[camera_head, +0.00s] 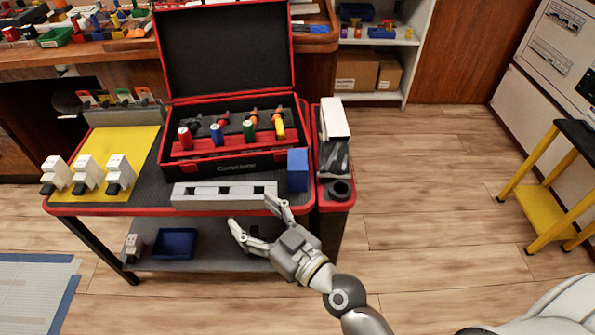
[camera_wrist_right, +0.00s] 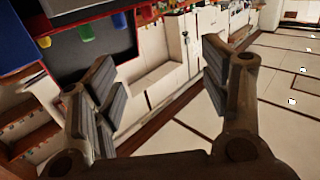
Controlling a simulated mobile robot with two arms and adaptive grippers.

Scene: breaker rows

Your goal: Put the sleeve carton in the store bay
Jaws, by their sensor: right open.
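No label reads as sleeve carton or store bay, so I cannot tell for certain which things these are. A plain blue box (camera_head: 298,170) stands upright on the cart top's right end. A white carton (camera_head: 335,118) stands tilted in the narrow side bin (camera_head: 336,200) right of the cart. A long grey holder (camera_head: 224,194) with several square openings lies along the cart's front edge. My right gripper (camera_head: 256,220) is open and empty at that front edge, below and left of the blue box. In the right wrist view its fingers (camera_wrist_right: 165,90) are spread apart with nothing between them. My left gripper is out of view.
An open black and red case (camera_head: 235,165) with coloured-handled tools stands behind the holder. White breakers (camera_head: 88,175) sit on a yellow mat (camera_head: 135,142) at left. A blue tray (camera_head: 175,243) is on the lower shelf. A yellow-legged stool (camera_head: 545,165) stands right; floor between is clear.

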